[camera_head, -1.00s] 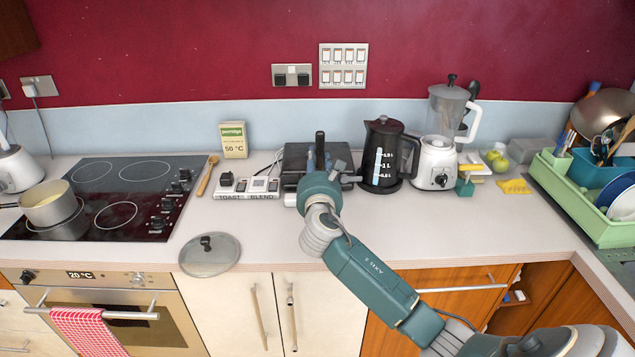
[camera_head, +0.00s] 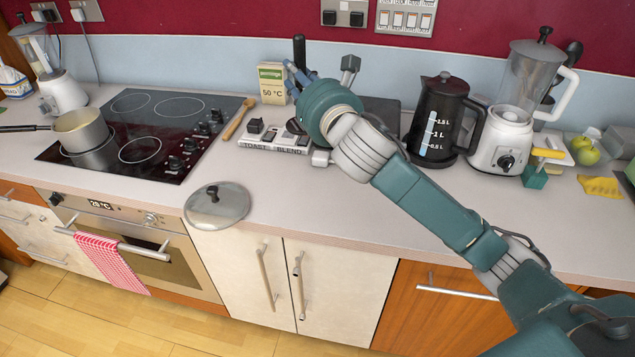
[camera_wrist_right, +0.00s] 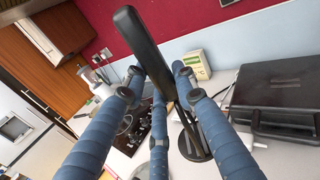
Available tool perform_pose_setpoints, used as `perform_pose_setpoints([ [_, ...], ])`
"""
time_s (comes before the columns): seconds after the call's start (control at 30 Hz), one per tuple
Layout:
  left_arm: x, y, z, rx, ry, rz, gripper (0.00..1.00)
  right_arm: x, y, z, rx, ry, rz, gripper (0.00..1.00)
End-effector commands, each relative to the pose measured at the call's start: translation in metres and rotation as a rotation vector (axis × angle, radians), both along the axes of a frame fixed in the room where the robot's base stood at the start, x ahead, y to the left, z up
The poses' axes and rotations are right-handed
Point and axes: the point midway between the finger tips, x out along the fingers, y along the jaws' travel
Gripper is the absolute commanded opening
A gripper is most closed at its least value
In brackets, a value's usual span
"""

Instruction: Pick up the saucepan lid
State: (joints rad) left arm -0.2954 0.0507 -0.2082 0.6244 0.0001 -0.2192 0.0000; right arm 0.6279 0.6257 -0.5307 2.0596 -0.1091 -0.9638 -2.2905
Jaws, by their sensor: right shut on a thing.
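The saucepan lid (camera_head: 217,206) lies flat on the counter near its front edge, right of the hob. It is round and pale grey, with a dark knob on top. My right gripper (camera_head: 296,78) is up and to the right of the lid, well apart from it. Its blue fingers are shut around the black handle of a utensil (camera_head: 299,48). In the right wrist view the utensil (camera_wrist_right: 140,45) stands tilted between the fingers (camera_wrist_right: 157,92); its lower end is partly hidden. My left gripper is not in view.
A saucepan (camera_head: 81,130) stands on the black hob (camera_head: 150,104). A wooden spoon (camera_head: 238,118) lies right of the hob. A kettle (camera_head: 437,118), a blender (camera_head: 505,125) and a black appliance (camera_head: 382,112) stand behind my right arm. The counter around the lid is clear.

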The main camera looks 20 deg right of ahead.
Motion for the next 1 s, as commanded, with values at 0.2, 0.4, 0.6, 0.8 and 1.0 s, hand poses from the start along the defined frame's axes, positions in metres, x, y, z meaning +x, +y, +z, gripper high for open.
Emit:
perform_pose_setpoints([
  [0.2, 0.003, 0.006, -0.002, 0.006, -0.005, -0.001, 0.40, -0.004, 0.013, -0.043, 0.002, 0.012, 0.031, 0.00],
  [0.4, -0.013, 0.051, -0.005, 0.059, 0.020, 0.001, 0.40, -0.005, 0.013, -0.097, 0.003, 0.011, 0.028, 0.00],
  [0.6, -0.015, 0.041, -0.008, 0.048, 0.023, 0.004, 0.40, -0.005, 0.013, -0.141, 0.002, 0.006, 0.028, 0.00],
  [0.8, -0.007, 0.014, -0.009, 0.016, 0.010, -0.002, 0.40, -0.004, 0.013, -0.158, 0.000, 0.002, 0.029, 0.00],
  [1.0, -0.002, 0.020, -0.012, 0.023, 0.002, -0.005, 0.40, -0.005, 0.013, -0.189, 0.003, 0.007, 0.027, 0.00],
])
